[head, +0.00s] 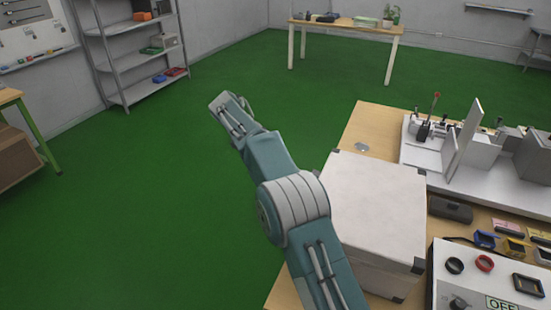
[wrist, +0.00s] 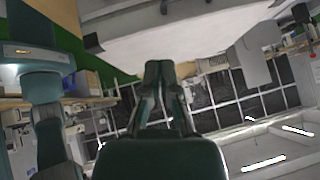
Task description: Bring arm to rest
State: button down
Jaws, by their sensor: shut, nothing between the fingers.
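My arm (head: 265,155) is blue-green and grey. In the head view it stretches from the bottom edge up and left, over the green floor and past the left side of a white case. In the wrist view my gripper (wrist: 164,72) is dark green, with its two fingers close together at the tips and nothing between them. I cannot clearly make out the fingers in the head view. The wrist view is tilted and shows a large pale surface close above the fingertips; I cannot tell whether they touch.
The white case (head: 375,205) stands on a wooden workbench (head: 372,125) right of my arm. A fixture with a red-tipped lever (head: 430,125) and a control box (head: 450,300) are further right. Shelves (head: 125,55) and a far table (head: 345,27) stand back. Green floor is free at left.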

jog(key=s+d+r+n+t+y, duration=0.3)
jog(key=s+d+r+n+y, duration=0.2)
jog(key=s+d+r+n, duration=0.9)
jog(key=s+d+f+n+t+y, duration=0.1)
jog(key=s+d+f+n+t, duration=0.1)
jog(key=s, duration=0.9)
jog(key=s+d+f+n+t+y, duration=0.1)
jog(key=s+f+n, duration=0.4)
jog(key=s, duration=0.6)
jog(key=n+y, duration=0.1)
jog(key=n, duration=0.1)
jog(key=shift+s+d+f+n+t, duration=0.15)
jog(key=shift+s+d+n+t, duration=0.15)
jog(key=shift+s+d+t, duration=0.1)
